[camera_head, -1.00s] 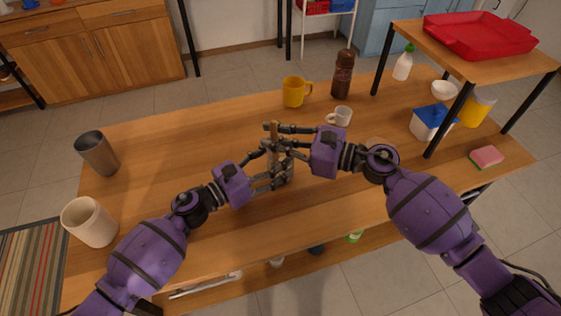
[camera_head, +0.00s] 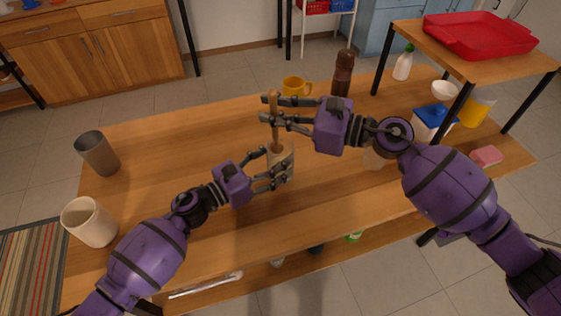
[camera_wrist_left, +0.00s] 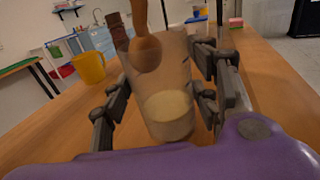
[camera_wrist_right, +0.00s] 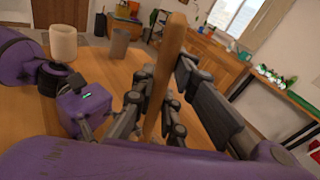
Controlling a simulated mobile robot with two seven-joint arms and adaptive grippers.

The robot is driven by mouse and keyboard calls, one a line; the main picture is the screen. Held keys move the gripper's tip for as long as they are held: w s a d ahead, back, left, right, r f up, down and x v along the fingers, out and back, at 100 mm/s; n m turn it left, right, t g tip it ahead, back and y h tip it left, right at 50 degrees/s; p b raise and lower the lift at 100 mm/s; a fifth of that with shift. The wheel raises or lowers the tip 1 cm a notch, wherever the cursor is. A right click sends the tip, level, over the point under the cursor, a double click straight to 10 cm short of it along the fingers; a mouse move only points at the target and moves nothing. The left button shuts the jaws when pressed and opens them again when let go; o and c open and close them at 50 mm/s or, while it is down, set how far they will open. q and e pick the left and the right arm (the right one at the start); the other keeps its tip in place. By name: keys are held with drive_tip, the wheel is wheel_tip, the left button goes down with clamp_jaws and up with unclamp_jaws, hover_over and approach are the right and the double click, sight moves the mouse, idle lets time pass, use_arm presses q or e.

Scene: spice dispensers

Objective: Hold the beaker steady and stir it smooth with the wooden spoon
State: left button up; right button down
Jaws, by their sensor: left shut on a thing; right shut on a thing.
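The clear beaker (camera_head: 281,156) stands on the wooden table, and in the left wrist view (camera_wrist_left: 160,95) it holds a pale layer at the bottom. My left gripper (camera_head: 276,172) is shut on the beaker, one finger on each side. The wooden spoon (camera_head: 274,118) is upright, its handle in my right gripper (camera_head: 268,109), which is shut on it above the beaker. In the left wrist view the spoon's bowl (camera_wrist_left: 145,52) is in the upper part of the beaker, above the pale layer. The handle also shows in the right wrist view (camera_wrist_right: 165,75).
A yellow mug (camera_head: 294,87) and a brown pepper mill (camera_head: 342,75) stand behind my right gripper. A grey metal cup (camera_head: 97,154) and a cream crock (camera_head: 88,222) stand at the left. A raised shelf (camera_head: 470,62) and a pink sponge (camera_head: 486,156) are at the right. The table's left middle is clear.

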drive_tip(key=shift+r, duration=3.2)
use_arm(q)
drive_tip(key=o, duration=1.4)
drive_tip(key=shift+a, duration=0.1)
drive_tip(key=v, duration=1.1)
drive_tip(key=shift+s, duration=0.1)
drive_tip(key=shift+s+a, duration=0.25)
drive_tip(key=shift+a, duration=0.1)
